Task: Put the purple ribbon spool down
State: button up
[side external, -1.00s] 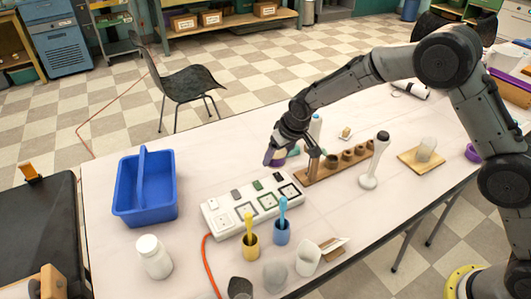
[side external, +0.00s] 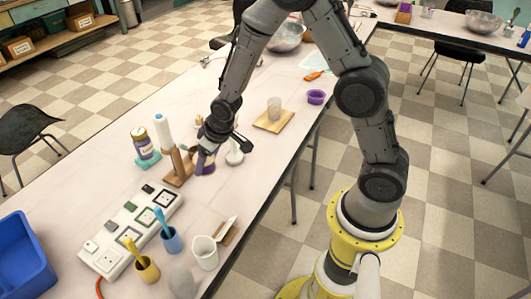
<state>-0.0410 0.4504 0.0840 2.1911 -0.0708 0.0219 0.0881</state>
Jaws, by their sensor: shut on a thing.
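My gripper (side external: 204,156) is pointed down over the long pale table and shut on the purple ribbon spool (side external: 207,168). The fingers and the wrist hide much of the spool. It is low, just right of the wooden rack (side external: 178,172); I cannot tell whether it touches the table. A separate purple round thing (side external: 316,97) stands near the table's right edge, far from my gripper.
A white device's round base (side external: 235,158) is close right of my gripper. A labelled bottle (side external: 143,144) and a white-topped bottle (side external: 162,132) stand left. A power strip (side external: 130,231) and cups (side external: 171,238) are nearer. A board with a clear cup (side external: 274,108) is beyond.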

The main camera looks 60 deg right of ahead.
jog(key=s+d+r+m+h, duration=0.1)
jog(key=s+d+r+m, duration=0.25)
jog(key=s+d, duration=1.4)
send_over(266, 152)
jog(key=s, duration=0.2)
jog(key=shift+n, duration=0.35)
jog(key=f, duration=0.9)
jog(key=shift+w+a+f, duration=0.15)
jog(key=shift+w+a, duration=0.05)
jog(key=shift+a, duration=0.05)
jog(key=shift+w+d+f, duration=0.1)
jog(key=shift+f, duration=0.8)
jog(key=shift+w+d+f, duration=0.1)
jog(key=shift+f, duration=0.8)
jog(key=shift+f, duration=0.15)
jog(key=o, duration=1.3)
jog(key=shift+c, duration=0.2)
